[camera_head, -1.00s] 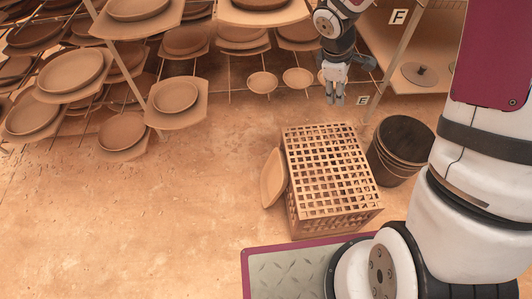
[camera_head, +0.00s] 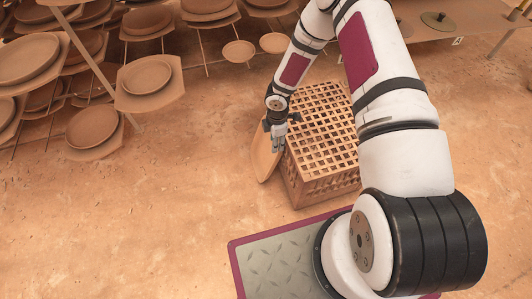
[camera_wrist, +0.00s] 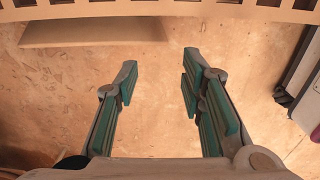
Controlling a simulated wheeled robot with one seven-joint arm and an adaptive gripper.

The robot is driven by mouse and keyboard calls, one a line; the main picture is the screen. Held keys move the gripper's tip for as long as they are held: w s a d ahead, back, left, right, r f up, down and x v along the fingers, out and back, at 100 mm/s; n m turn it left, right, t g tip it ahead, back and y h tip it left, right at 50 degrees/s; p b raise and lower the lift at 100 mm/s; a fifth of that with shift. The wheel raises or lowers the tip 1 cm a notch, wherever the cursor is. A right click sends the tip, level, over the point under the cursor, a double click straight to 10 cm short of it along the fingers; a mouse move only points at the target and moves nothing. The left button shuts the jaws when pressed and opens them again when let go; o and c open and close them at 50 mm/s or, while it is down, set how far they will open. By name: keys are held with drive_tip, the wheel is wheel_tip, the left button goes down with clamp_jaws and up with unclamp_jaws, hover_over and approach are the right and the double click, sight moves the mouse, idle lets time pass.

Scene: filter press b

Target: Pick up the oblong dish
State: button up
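A tan oblong dish (camera_head: 264,154) leans on edge against the left side of a slatted wooden crate (camera_head: 328,125) on the floor. My gripper (camera_head: 277,147) points down beside the crate's left side, overlapping the dish's right edge in the head view. In the wrist view my gripper (camera_wrist: 160,72) is open, its green-padded fingers wide apart with only floor between them. A flat tan shape (camera_wrist: 95,31) below the crate's edge (camera_wrist: 150,9) there looks like the dish, up and left of the fingertips. No contact with the dish can be made out.
Racks with several plates (camera_head: 150,80) stand at the upper left. A low table (camera_head: 465,22) with a dark-green lidded thing is at the upper right. My base plate is at the bottom. The floor left of the dish is clear.

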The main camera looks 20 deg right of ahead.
sight(274, 156)
wheel_tip(274, 156, down, 6)
drive_tip(key=shift+b, duration=0.85)
drive_tip(key=shift+s+a+f+b, duration=0.15)
drive_tip(key=shift+f+b, duration=1.1)
drive_tip(key=shift+f, duration=1.4)
drive_tip(key=shift+c, duration=0.2)
clamp_jaws()
drive_tip(key=shift+r, duration=0.1)
